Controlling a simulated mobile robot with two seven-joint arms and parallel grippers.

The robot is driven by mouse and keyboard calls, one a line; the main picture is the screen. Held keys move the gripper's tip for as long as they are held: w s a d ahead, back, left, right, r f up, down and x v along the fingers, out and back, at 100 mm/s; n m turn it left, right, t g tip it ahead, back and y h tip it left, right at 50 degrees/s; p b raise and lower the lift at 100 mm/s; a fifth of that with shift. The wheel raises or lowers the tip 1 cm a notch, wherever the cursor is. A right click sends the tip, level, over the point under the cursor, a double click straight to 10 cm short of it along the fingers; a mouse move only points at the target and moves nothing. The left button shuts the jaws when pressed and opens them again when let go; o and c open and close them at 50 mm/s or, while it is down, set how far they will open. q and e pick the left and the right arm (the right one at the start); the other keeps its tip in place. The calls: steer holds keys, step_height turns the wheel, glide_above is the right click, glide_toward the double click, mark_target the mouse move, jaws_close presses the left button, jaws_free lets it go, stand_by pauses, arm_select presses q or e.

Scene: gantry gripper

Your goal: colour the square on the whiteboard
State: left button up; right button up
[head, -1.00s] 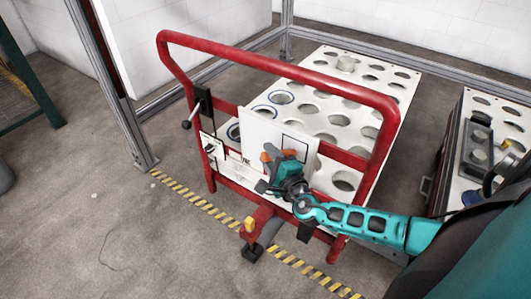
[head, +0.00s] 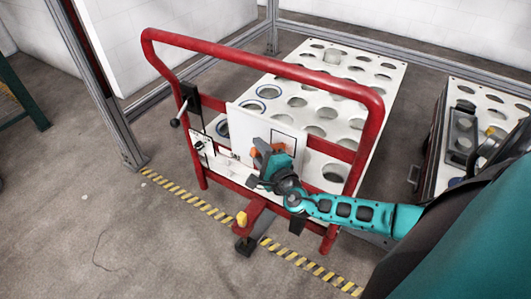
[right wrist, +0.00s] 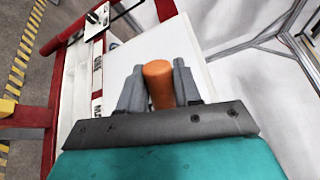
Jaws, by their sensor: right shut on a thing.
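The white whiteboard (head: 243,128) leans upright on the red cart frame. A dark-outlined square (head: 289,137) shows on its right part, its lower part hidden by my gripper; its visible inside looks white. My right gripper (head: 262,157) is in front of the whiteboard, at the square's lower left. In the right wrist view my right gripper (right wrist: 158,85) is shut on an orange cylinder (right wrist: 159,85), seen end-on between the grey fingers. The whiteboard (right wrist: 145,50) lies behind it. Whether the cylinder touches the board cannot be told. My left gripper is out of view.
The red tubular handle (head: 270,68) arches over the whiteboard. A white table with round holes (head: 350,95) stands behind. A black lever (head: 180,112) juts out at the left. Yellow-black tape (head: 200,203) marks the floor; the floor at left is clear.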

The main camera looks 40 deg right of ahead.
steer(key=shift+r+p, duration=0.75)
steer(key=shift+p, duration=0.6)
steer(key=shift+w+a, duration=0.15)
steer(key=shift+w, duration=0.5)
steer(key=shift+w+a, duration=0.3)
steer(key=shift+w, duration=0.25)
steer(key=shift+w+a, duration=0.3)
steer(key=shift+w, duration=0.25)
stand_by(0.5)
